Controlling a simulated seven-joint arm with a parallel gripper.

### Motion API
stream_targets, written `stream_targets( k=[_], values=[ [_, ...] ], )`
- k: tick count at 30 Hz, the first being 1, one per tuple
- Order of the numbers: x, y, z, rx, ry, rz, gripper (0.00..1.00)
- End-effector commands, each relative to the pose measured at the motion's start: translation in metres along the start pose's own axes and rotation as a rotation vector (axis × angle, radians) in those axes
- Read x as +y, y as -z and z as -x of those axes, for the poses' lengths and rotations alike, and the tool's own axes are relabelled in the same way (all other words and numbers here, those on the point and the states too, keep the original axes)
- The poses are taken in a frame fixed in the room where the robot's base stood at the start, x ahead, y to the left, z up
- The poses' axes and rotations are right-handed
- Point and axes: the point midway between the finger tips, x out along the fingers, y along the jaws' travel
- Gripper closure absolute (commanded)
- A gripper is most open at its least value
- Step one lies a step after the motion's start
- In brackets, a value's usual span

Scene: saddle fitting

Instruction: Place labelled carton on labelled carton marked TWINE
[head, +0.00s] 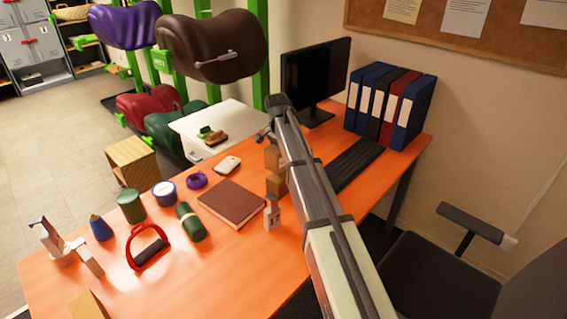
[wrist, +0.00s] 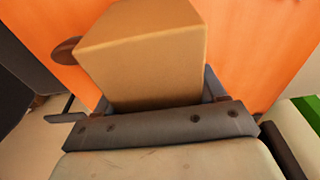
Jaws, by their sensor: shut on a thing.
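My gripper (wrist: 158,97) is shut on a plain brown carton (wrist: 145,50), which fills the upper middle of the wrist view above the orange desk. No label shows on its visible faces. In the head view a brown carton (head: 272,158) shows beside my arm, above another brown block (head: 275,185); my arm partly covers both. I cannot tell whether they touch. My jaws are mostly hidden there. Another carton (head: 88,305) is cut off at the bottom left edge of the desk. I cannot read the word TWINE anywhere.
The orange desk (head: 235,270) holds a brown book (head: 232,203), a pale labelled object (head: 271,213), a green roll (head: 190,222), a red stirrup (head: 148,247) and several tins. A keyboard (head: 355,163), monitor (head: 315,78) and binders (head: 390,105) stand behind. Saddles (head: 210,45) hang on green racks.

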Motion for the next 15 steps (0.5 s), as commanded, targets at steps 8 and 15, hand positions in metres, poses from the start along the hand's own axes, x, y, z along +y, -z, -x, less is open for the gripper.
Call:
stream_targets(
  k=[8, 15],
  values=[
    [0.000, -0.004, -0.026, 0.000, -0.001, 0.000, 0.70],
    [0.000, -0.006, -0.038, 0.001, 0.001, -0.001, 0.70]
  ],
)
